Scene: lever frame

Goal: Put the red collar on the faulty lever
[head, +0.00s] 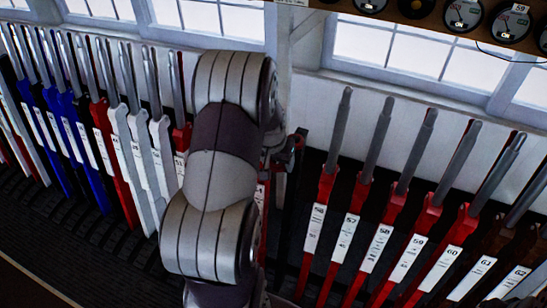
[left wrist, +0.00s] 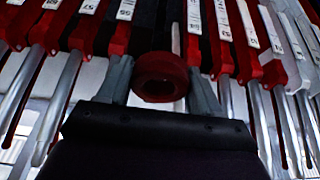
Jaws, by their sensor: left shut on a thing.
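The red collar (left wrist: 160,77) is a thick ring, held between the two fingers of my left gripper (left wrist: 160,88) in the left wrist view. Its dark hole faces the camera. Part of my left gripper (head: 292,152) shows at the arm's right side, close to the levers. Red levers (head: 326,184) with grey handles and white number plates stand right of it. I cannot tell which lever is the faulty one. My right gripper is not in view.
Blue levers (head: 60,130), white levers (head: 135,160) and more red ones stand close together on the left. Dark brown levers (head: 490,245) are at the far right. Round gauges (head: 463,14) hang on a shelf above. Windows (head: 480,72) lie behind.

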